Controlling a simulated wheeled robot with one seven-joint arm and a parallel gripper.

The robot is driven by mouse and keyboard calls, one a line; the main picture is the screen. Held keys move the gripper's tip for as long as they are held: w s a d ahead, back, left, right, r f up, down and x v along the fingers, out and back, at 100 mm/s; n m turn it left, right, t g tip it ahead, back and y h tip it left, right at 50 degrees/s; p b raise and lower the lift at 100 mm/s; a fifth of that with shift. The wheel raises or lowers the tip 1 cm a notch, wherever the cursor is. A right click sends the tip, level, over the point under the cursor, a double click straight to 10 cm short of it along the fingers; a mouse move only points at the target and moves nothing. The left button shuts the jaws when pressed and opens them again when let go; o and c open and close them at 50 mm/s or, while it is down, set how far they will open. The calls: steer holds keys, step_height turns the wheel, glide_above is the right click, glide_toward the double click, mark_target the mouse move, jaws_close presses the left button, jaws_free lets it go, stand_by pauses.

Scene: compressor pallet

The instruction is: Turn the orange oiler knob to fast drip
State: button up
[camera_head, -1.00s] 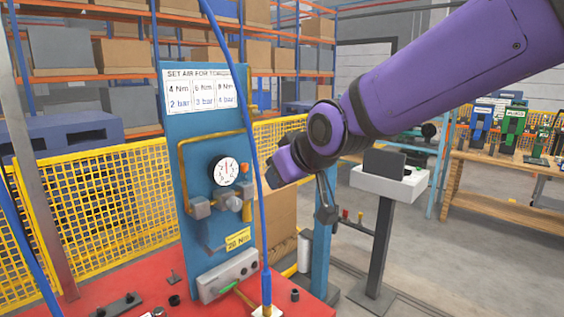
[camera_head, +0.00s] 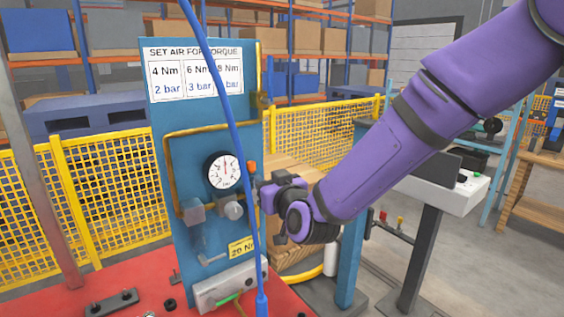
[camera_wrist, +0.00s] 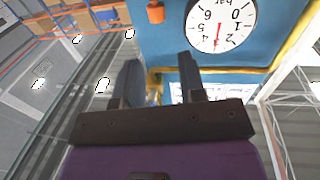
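The orange oiler knob (camera_head: 252,168) stands at the right edge of the blue panel (camera_head: 187,140), just right of the gauge. In the wrist view the knob (camera_wrist: 156,13) shows at the top edge, ahead of the fingertips and beside the gauge. My gripper (camera_wrist: 161,62) has its two dark fingers apart, with no knob between them. In the head view my gripper (camera_head: 259,192) is right of the panel, slightly below the knob; its fingertips are hard to make out. The knob's pointer or marking is too small to read.
The round pressure gauge (camera_head: 223,171) is close to the knob, and a regulator (camera_head: 233,209) sits below it. A blue hose (camera_head: 233,125) hangs in front of the panel. Yellow mesh fencing (camera_head: 110,190) stands behind. A grey pedestal (camera_head: 430,187) is at right.

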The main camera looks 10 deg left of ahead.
mark_target(253, 165)
steer(key=x, duration=1.1)
steer(key=shift+w+d, duration=0.1)
steer(key=shift+c, duration=0.4)
steer(key=c, duration=0.5)
